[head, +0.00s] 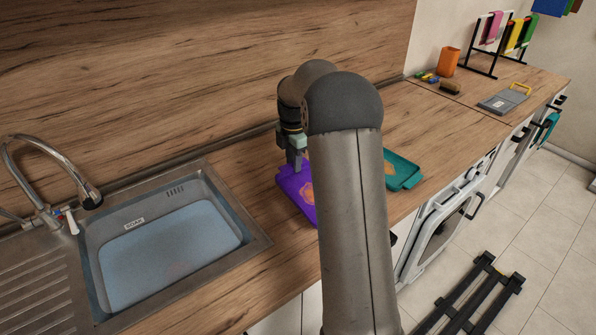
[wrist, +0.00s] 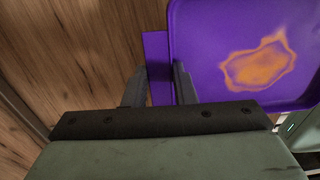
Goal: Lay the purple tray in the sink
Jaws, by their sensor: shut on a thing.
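The purple tray (head: 294,190) lies on or just above the wooden counter, right of the sink; my arm hides part of it. An orange-brown stain marks its surface, clear in the wrist view, where the tray (wrist: 210,50) fills the right side. My gripper (head: 296,164) is at the tray's back edge. In the wrist view my gripper (wrist: 160,85) is shut on the tray's purple edge tab, one finger on each side. The sink (head: 255,238) is a steel basin at the left holding bluish water, with a "SOAK" label on its inner wall.
A teal tray (head: 403,171) lies right of my arm. A chrome tap (head: 45,190) stands behind the sink. An orange cup (head: 448,61), brush (head: 450,87), clipboard-like grey item (head: 503,100) and cloth racks stand at the far right. Bare counter lies between sink and purple tray.

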